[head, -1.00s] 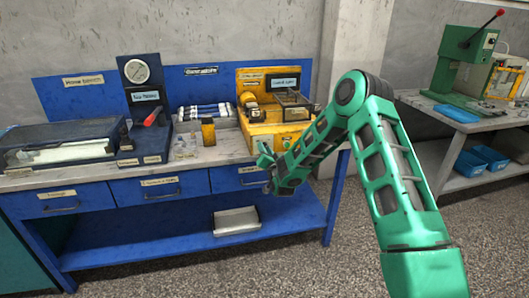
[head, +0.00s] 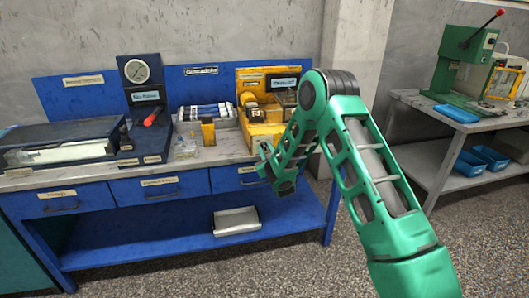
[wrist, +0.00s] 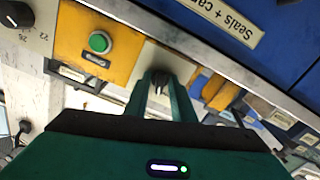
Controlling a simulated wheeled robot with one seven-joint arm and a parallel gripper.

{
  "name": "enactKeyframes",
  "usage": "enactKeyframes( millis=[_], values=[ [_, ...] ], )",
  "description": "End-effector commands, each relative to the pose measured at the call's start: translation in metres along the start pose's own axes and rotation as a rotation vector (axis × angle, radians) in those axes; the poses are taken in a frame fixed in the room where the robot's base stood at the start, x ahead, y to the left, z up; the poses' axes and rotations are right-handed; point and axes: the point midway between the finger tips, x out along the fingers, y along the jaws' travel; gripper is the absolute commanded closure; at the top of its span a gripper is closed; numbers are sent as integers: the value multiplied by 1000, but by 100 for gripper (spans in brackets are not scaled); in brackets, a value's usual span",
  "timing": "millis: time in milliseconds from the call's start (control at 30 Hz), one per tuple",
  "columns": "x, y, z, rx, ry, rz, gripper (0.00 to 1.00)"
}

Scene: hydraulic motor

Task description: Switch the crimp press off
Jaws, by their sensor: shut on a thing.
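The yellow machine (head: 262,130), which I take to be the crimp press, stands at the right end of the blue bench and has a small lit display (head: 285,83). Its yellow front panel (wrist: 72,32) shows in the wrist view with a green round button (wrist: 100,42) and a pale plate (wrist: 147,60) beside it. A dark rotary knob (wrist: 160,82) sits on this plate. My gripper (wrist: 160,90) is shut on the knob, one green finger on each side. In the head view my gripper (head: 264,152) is at the machine's lower front; the arm hides part of the machine.
A black numbered dial (wrist: 17,13) lies left of the green button. A gauge stand (head: 138,72) with a red handle, hoses (head: 205,112) and a yellow block (head: 208,132) stand further left. A green lever press (head: 462,65) stands on another table at right.

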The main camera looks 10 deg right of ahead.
Motion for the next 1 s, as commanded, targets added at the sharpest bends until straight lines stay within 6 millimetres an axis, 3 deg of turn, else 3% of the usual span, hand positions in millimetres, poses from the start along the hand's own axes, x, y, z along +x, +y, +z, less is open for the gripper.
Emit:
enactKeyframes(
  millis=[500,1000],
  values=[
    [0,0,2,-387,-4,-2,100],
    [0,1,2,-487,-4,-1,100]
  ],
)
